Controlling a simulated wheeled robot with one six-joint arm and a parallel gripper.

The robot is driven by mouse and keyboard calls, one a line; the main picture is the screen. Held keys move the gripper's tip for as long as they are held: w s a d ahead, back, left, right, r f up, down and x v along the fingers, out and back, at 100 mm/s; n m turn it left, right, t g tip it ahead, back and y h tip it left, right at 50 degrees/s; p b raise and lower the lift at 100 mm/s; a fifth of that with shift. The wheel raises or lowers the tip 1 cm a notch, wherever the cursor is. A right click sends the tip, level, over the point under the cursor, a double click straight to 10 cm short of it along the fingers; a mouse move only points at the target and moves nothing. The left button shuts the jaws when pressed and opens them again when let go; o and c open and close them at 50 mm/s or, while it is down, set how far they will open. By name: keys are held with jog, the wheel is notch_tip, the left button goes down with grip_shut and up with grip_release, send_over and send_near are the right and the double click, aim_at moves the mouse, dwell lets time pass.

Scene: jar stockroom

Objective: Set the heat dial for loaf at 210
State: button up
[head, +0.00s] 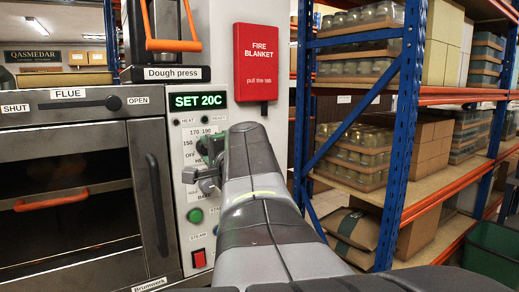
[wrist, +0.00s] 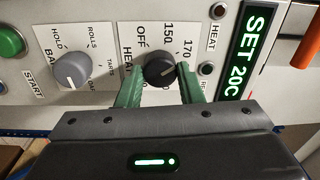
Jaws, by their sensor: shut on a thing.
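The heat dial (wrist: 160,71) is a black round knob on the oven's white control panel, with OFF, 150 and 170 printed around it in the wrist view. My gripper (wrist: 160,80) has its two green fingers on either side of this dial and is shut on it. In the head view my gripper (head: 208,160) reaches the panel and hides much of the dial's scale. The display (head: 198,100) reads SET 20C, and it also shows in the wrist view (wrist: 261,50). I cannot tell exactly where the dial's pointer is; the higher marks are hidden.
A grey mode dial (wrist: 72,70) with HOLD and ROLLS marks sits beside the heat dial, with a green START button (wrist: 9,42) beyond it. A red button (head: 199,258) is low on the panel. The oven door handle (head: 157,205) stands left; blue shelving (head: 400,130) stands right.

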jog(key=m+p, duration=1)
jog(key=m, duration=1.1)
jog(key=shift+r+m+h, duration=0.1)
jog(key=shift+m+h, duration=0.2)
jog(key=shift+h, duration=0.1)
jog(key=shift+p, duration=0.35)
jog(key=o, duration=1)
jog(key=shift+c, duration=0.2)
